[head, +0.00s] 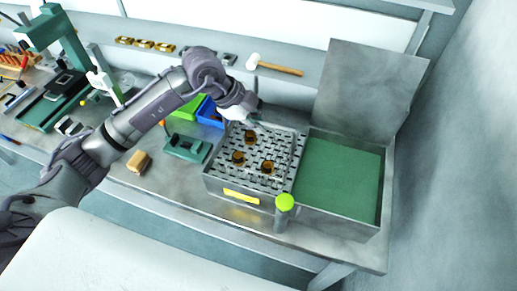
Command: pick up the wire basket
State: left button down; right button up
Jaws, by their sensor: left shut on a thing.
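The wire basket (255,176) is a grey mesh tray with several slots in its floor. It is at the middle right of the head view, over the left part of a metal housing, and holds 3 small brown-gold parts (268,168). A thin wire frame rises at its right side. My left gripper (257,121) is at the basket's back edge, shut on the basket. The fingertips are small and partly hidden, so the exact contact is hard to see. My right gripper is not in view.
A tank of green liquid (338,178) adjoins the basket on the right, its metal lid (370,88) raised behind it. A yellow-green knob (285,202) stands in front. Blue (208,113) and green bins, a green vise-like fixture (187,147) and a hammer (275,66) are nearby.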

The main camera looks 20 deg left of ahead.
pick_arm(q)
jog(key=shift+r, duration=0.15)
jog(key=shift+r, duration=0.25)
jog(key=shift+w+r, duration=0.1)
jog(key=shift+r, duration=0.05)
jog(key=shift+r+b, duration=0.3)
jog(key=shift+r, duration=0.05)
notch_tip(320, 180, up, 3)
jog(key=shift+f+b, duration=0.1)
jog(key=shift+b, duration=0.5)
jog(key=s+d+r+b, duration=0.3)
jog(key=d+r, duration=0.4)
jog(key=d, duration=0.4)
jog(key=shift+s+b, duration=0.35)
jog(key=shift+s, duration=0.25)
jog(key=shift+f, duration=0.1)
